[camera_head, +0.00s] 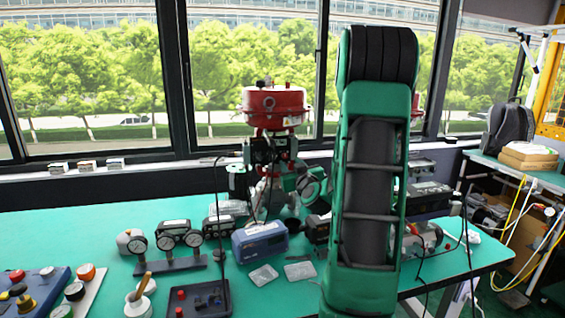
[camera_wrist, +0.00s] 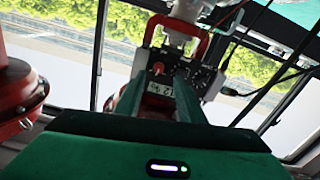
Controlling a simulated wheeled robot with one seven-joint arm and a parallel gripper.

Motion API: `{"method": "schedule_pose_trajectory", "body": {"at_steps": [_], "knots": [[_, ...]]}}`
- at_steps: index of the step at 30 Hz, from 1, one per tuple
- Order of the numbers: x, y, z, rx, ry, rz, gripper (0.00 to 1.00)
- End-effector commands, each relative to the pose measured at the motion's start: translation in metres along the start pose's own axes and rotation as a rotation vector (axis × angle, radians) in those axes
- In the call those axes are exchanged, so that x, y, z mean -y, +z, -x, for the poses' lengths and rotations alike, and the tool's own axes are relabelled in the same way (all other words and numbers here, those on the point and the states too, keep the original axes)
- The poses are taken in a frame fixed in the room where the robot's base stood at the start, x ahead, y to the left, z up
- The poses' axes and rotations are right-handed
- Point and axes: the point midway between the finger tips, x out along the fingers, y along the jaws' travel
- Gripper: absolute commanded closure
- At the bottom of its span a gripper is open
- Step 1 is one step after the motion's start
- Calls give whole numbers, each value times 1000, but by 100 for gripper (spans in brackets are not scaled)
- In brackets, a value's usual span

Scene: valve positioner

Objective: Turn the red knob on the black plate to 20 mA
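The black plate (camera_wrist: 183,72) shows in the wrist view, tilted, on the front of a device with a red bracket. The small red knob (camera_wrist: 158,68) is on its left part. A small pale display (camera_wrist: 161,88) below the knob shows digits that I cannot read surely. My gripper (camera_wrist: 160,94) reaches up toward the plate, its two dark green fingers apart with the display visible between them. The knob appears just beyond the fingertips, and I see no contact. In the head view, my arm covers part of the scene beside the red-topped valve (camera_head: 275,108); the knob cannot be made out there.
The green table (camera_head: 70,232) holds a gauge stand (camera_head: 172,262), a blue box (camera_head: 260,241) and a black control box (camera_head: 199,299). Dark cables (camera_wrist: 285,80) cross the right of the wrist view. A red rounded housing (camera_wrist: 18,98) is close on the left.

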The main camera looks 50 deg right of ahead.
Motion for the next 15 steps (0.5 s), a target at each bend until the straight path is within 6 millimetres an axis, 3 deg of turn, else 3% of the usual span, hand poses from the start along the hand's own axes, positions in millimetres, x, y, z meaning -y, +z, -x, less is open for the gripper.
{"method": "schedule_pose_trajectory", "body": {"at_steps": [7, 15], "knots": [[1, 0, -42, -1, -2, 0, 64], [0, 0, -64, -1, 0, -1, 64]]}}
